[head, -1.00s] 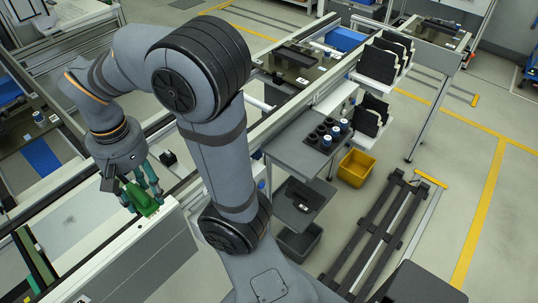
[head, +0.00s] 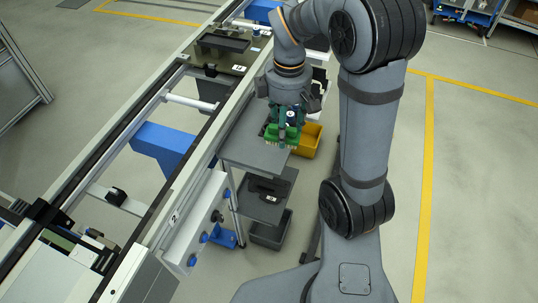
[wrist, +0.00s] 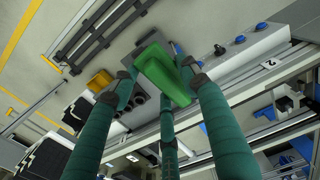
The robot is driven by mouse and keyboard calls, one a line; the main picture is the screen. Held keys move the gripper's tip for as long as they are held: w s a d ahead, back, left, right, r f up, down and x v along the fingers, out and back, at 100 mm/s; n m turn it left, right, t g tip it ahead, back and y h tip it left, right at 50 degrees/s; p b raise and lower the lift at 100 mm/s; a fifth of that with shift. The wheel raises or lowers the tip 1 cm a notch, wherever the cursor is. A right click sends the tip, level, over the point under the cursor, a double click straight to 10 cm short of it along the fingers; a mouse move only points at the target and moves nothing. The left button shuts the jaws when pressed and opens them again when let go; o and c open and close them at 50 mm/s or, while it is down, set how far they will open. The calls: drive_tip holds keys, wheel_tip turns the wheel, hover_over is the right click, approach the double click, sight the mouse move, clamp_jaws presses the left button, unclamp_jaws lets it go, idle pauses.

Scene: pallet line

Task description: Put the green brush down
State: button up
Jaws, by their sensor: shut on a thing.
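My gripper (head: 286,122) has teal fingers and is shut on the green brush (head: 282,136). In the head view it holds the brush over or near the right end of the grey upper shelf (head: 245,145) beside the line. I cannot tell whether the brush touches the shelf. In the wrist view the green brush (wrist: 158,72) shows between the fingertips of my gripper (wrist: 160,80), with the floor and the line beyond it. The dark round holders seen earlier on the shelf are mostly hidden by my gripper in the head view.
A yellow bin (head: 309,141) stands just right of the brush. A lower shelf (head: 262,208) bears a dark item, with a dark bin (head: 271,236) under it. The conveyor line runs along the left. A white panel with blue knobs (head: 193,222) stands in front of the shelf.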

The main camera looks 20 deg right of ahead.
drive_tip(key=w+d+f+n+b, duration=0.1)
drive_tip(key=w+d+f+n, duration=0.25)
drive_tip(key=n, duration=0.45)
drive_tip(key=w+d+f+n, duration=0.2)
drive_tip(key=f+n, duration=0.2)
drive_tip(key=n, duration=0.4)
drive_tip(key=shift+n, duration=0.3)
drive_tip(key=w+a+f, duration=0.2)
drive_tip(key=a, duration=0.1)
drive_tip(key=w+a+f+p, duration=0.1)
drive_tip(key=w+a+f, duration=0.1)
drive_tip(key=a, duration=0.1)
drive_tip(key=w+a+f+p, duration=0.1)
drive_tip(key=w+a+f, duration=0.1)
drive_tip(key=a+f, duration=0.1)
drive_tip(key=shift+a+f+p, duration=0.15)
drive_tip(key=shift+f+p, duration=0.1)
drive_tip(key=shift+p, duration=0.05)
drive_tip(key=shift+f+p, duration=0.55)
drive_tip(key=shift+f, duration=1.35)
drive_tip(key=shift+f, duration=0.2)
drive_tip(key=o, duration=0.9)
drive_tip(key=shift+o, duration=0.5)
